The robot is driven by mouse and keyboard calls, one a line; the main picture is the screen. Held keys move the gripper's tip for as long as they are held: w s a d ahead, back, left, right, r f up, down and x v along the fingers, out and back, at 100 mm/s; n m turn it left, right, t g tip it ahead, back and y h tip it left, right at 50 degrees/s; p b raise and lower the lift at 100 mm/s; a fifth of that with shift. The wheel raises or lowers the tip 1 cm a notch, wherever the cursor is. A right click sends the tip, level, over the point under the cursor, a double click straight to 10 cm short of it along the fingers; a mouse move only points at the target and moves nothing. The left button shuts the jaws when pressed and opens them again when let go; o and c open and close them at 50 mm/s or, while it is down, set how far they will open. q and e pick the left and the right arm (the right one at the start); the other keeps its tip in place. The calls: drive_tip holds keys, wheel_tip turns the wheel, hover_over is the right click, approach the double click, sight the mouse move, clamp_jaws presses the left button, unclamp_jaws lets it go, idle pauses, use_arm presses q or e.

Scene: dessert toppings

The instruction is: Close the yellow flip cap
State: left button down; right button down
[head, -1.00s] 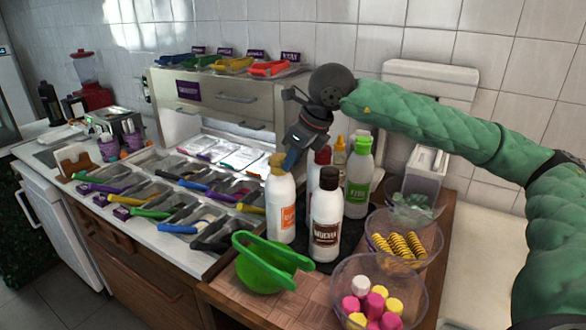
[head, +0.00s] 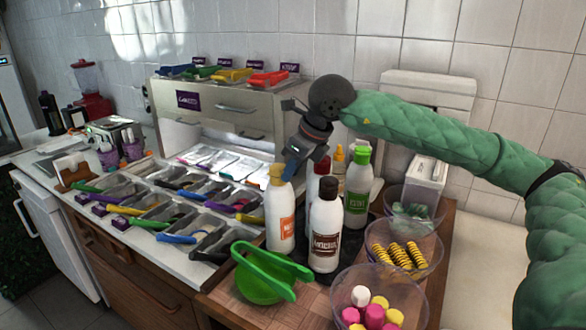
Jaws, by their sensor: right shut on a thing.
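A white bottle with an orange label (head: 281,220) and a yellow flip cap (head: 276,173) stands upright at the left of the bottle group on the counter. Whether the lid is flipped up or down is too small to tell. My left gripper is out of view.
A brown-capped bottle (head: 325,230), a green-capped bottle (head: 357,185) and a red-capped bottle stand close by. A green press-like tool (head: 265,278) lies in front. Clear bowls (head: 400,250) with toppings are at the right. Topping trays (head: 190,205) fill the left.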

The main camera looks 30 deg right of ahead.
drive_tip(key=shift+s+f, duration=0.15)
drive_tip(key=shift+f, duration=0.2)
drive_tip(key=c, duration=1.6)
unclamp_jaws()
drive_tip(key=o, duration=0.3)
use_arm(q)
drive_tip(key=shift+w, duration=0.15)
use_arm(e)
drive_tip(key=shift+w, duration=0.2)
drive_tip(key=shift+r, duration=0.2)
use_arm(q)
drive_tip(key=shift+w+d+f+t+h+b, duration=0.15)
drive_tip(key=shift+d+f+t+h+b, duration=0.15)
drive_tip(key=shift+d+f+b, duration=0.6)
use_arm(e)
drive_tip(key=shift+v, duration=3.75)
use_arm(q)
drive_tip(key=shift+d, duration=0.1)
use_arm(e)
drive_tip(key=shift+d, duration=0.1)
